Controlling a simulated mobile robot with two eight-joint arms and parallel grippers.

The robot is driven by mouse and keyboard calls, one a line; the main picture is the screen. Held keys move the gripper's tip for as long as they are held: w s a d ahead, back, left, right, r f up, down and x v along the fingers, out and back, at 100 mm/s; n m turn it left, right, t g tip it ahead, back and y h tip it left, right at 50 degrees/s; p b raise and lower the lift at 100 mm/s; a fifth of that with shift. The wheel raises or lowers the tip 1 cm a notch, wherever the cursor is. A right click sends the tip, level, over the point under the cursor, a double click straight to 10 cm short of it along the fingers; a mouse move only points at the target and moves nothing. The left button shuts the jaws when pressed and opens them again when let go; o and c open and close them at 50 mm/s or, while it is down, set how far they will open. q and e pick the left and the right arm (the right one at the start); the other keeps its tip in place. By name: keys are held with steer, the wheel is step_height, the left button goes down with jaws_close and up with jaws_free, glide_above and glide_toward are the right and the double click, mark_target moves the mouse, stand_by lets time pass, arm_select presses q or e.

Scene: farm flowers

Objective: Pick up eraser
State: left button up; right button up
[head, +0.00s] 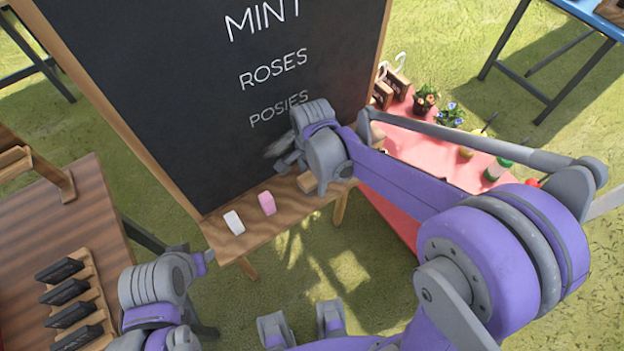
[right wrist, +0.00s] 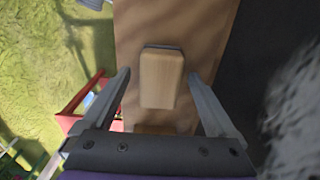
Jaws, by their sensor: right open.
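The eraser (right wrist: 161,80), a light wooden block with a thin dark edge, lies on the wooden ledge in the right wrist view. In the head view a wooden block end (head: 306,181) that looks like it shows just below my right gripper, the rest hidden. My right gripper (head: 284,155) is at the ledge in front of the blackboard. In the right wrist view its open fingers (right wrist: 159,74) stand on either side of the eraser, with a gap on each side. It holds nothing.
The blackboard (head: 190,100) rises behind the ledge (head: 290,208). A white block (head: 234,222) and a pink block (head: 267,203) lie on the ledge to the left. A red table (head: 440,158) with flower pots stands right. A brown table (head: 95,205) with dark items stands left.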

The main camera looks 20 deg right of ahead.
mark_target(312, 177)
steer(key=shift+f, duration=0.1)
steer(key=c, duration=1.5)
steer(key=shift+o, duration=0.2)
step_height(312, 177, up, 10)
steer(key=shift+r+p, duration=0.1)
steer(key=shift+p, duration=0.4)
steer(key=o, duration=0.7)
steer(key=shift+c, duration=0.2)
steer(key=c, duration=0.5)
